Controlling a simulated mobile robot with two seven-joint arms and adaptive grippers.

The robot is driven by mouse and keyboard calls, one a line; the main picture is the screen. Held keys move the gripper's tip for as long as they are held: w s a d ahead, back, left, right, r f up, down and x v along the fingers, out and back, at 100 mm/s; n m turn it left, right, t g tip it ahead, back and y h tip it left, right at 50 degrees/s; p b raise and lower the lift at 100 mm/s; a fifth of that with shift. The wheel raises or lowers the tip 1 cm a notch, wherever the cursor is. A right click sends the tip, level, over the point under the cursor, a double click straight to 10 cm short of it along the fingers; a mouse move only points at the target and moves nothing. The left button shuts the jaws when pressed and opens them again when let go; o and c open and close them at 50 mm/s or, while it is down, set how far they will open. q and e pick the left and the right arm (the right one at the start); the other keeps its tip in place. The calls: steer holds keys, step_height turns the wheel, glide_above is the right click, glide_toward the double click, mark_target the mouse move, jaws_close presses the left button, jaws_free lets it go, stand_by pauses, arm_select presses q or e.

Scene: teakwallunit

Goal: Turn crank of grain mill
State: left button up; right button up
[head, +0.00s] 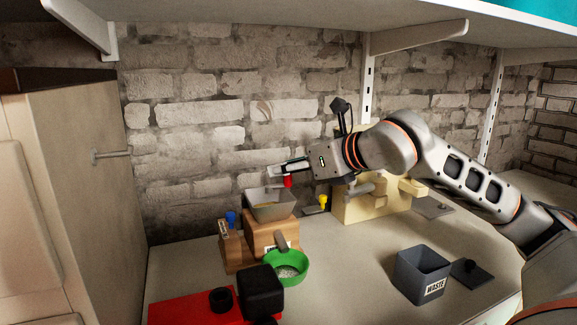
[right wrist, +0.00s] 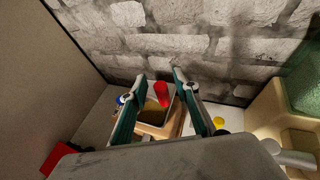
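The grain mill (head: 262,236) is a wooden block with a grey hopper (head: 271,208) holding yellowish grain. It stands on the counter near the brick wall. A red knob (head: 288,182) shows just behind and above the hopper; it may be the crank's handle, but the crank arm is hidden. My right gripper (head: 276,171) is above the hopper, close to the red knob. In the right wrist view its fingers (right wrist: 160,80) are apart, and the red knob (right wrist: 161,94) shows between them, with no visible contact. My left gripper is not in view.
A green bowl (head: 302,271) sits in front of the mill, near a red item (head: 185,308) and a black block (head: 260,290). Blue (head: 231,219) and yellow (head: 323,200) knobs flank the hopper. A grey waste bin (head: 417,269) stands right. A cabinet (head: 75,165) bounds the left.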

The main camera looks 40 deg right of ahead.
steer(key=shift+c, duration=0.3)
jaws_close()
